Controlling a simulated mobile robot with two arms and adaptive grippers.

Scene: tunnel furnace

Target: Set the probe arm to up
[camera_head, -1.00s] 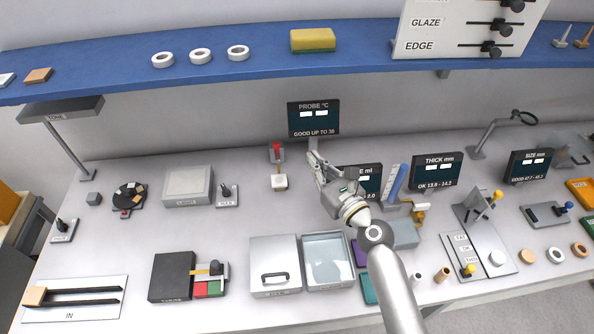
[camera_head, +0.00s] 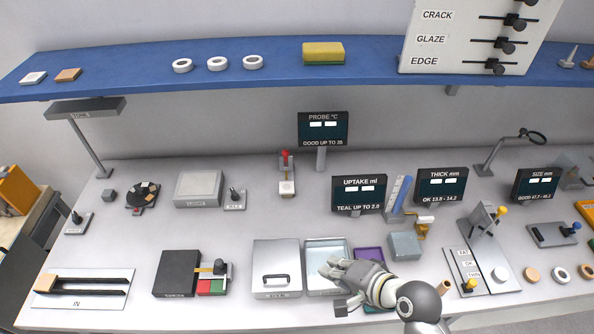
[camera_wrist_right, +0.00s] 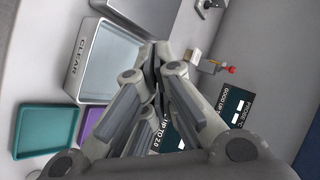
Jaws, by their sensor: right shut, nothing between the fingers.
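The probe arm (camera_head: 286,160) is a small red-tipped part at the back of the bench, left of the PROBE °C display (camera_head: 323,129). A small white block (camera_head: 286,188) sits just in front of it. The red tip also shows in the right wrist view (camera_wrist_right: 230,69), beyond my fingers. I cannot tell its exact setting. My left gripper is out of view.
The UPTAKE display (camera_head: 359,195) stands right of the probe arm. A grey lidded box (camera_head: 277,255) lies left of my gripper, and a purple tray (camera_head: 369,254) is beside it. Bare bench lies between the box and the probe arm. A blue shelf (camera_head: 150,79) runs above.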

